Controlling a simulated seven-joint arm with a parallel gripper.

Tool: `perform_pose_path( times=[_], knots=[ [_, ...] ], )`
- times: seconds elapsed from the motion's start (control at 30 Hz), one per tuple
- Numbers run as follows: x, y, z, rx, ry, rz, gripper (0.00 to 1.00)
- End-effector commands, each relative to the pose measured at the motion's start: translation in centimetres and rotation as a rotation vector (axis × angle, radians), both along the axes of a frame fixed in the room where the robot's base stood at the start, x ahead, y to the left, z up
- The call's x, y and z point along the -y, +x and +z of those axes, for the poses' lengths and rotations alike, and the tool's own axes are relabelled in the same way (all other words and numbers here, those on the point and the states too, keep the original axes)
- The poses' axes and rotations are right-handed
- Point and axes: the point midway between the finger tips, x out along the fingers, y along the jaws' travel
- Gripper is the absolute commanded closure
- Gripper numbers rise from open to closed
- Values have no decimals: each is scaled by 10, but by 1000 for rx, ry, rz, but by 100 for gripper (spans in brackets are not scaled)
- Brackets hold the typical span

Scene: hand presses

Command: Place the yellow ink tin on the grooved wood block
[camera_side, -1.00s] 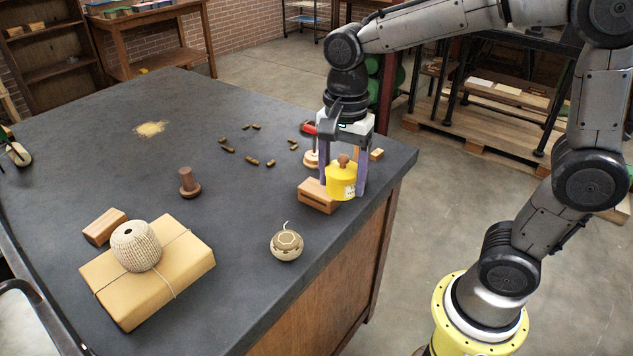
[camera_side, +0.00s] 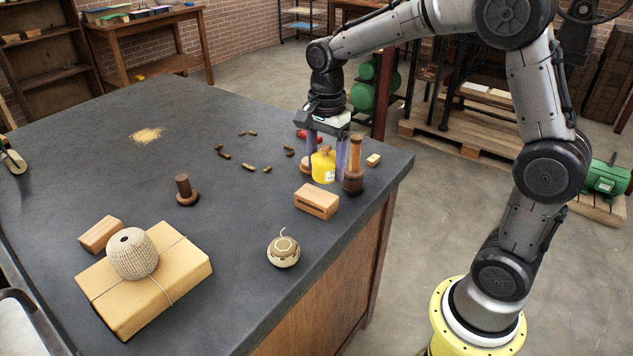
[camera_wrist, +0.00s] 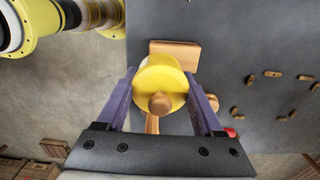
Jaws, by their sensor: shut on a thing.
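The yellow ink tin (camera_side: 323,168), with a brown wooden knob on its lid, is between the two purple fingers of my gripper (camera_side: 325,173). The fingers are shut on its sides, and it looks upright. In the wrist view the tin (camera_wrist: 160,88) fills the space between the fingers of my gripper (camera_wrist: 163,84). The grooved wood block (camera_side: 317,201) lies on the dark table, with a slot along its side. The tin is behind the block in the side view, apart from it. The wrist view shows the block (camera_wrist: 178,53) just beyond the tin. I cannot tell the tin's height above the table.
A dark-based wooden-handled tool (camera_side: 354,168) stands close right of the tin. A red-handled item (camera_side: 307,135) is behind the gripper. The table's right edge is near.

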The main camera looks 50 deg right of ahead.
Motion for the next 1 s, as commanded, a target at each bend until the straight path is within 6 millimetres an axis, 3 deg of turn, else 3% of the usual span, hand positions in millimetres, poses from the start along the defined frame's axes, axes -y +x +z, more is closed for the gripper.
perform_pose_path(
  times=[0.37, 0.57, 1.0],
  knots=[
    [3, 27, -32, 0, 0, 0, 100],
    [3, 25, -57, 1, 0, 0, 100],
    [3, 26, -63, 3, 0, 0, 100]
  ],
)
